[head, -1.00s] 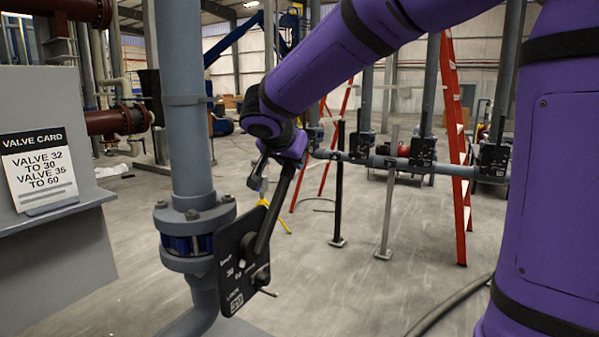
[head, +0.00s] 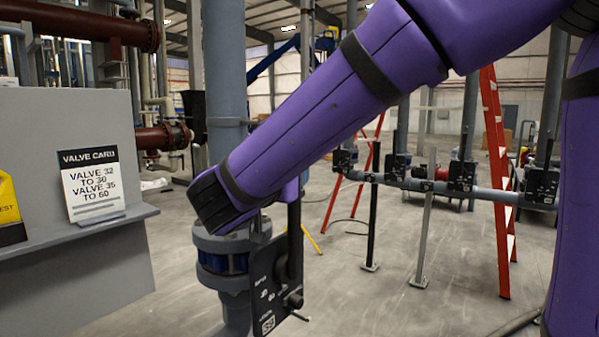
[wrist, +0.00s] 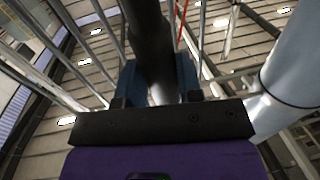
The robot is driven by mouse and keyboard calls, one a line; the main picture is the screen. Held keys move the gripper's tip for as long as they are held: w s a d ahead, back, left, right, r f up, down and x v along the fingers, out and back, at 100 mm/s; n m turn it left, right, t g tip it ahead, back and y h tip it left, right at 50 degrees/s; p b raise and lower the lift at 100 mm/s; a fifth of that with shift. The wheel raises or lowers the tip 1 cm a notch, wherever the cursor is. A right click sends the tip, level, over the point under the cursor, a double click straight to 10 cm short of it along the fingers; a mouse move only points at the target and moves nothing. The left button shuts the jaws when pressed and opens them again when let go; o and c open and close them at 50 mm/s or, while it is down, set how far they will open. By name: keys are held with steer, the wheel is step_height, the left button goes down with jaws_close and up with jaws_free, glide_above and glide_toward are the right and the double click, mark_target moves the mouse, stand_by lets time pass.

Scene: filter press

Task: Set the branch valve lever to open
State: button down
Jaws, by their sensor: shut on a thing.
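The branch valve (head: 222,262) has a blue body between grey flanges on a grey vertical pipe. Its black plate (head: 265,290) carries white markings, too small to read surely. The dark lever (head: 295,235) stands nearly upright in the head view, from a pivot low on the plate up behind my purple arm. The arm hides my gripper there. In the wrist view my gripper (wrist: 160,84) is shut on the lever (wrist: 150,35), a dark round bar between the two blue-grey fingers. The lever's top end is hidden in the head view.
Behind are a red ladder (head: 495,165), thin posts and a grey pipe run with more valves (head: 430,187).

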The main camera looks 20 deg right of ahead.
steer(key=shift+s+a+f, duration=0.1)
steer(key=shift+a+f, duration=0.1)
steer(key=shift+a, duration=0.05)
steer(key=c, duration=0.8)
jaws_free()
steer(key=shift+r, duration=0.1)
steer(key=v, duration=1.1)
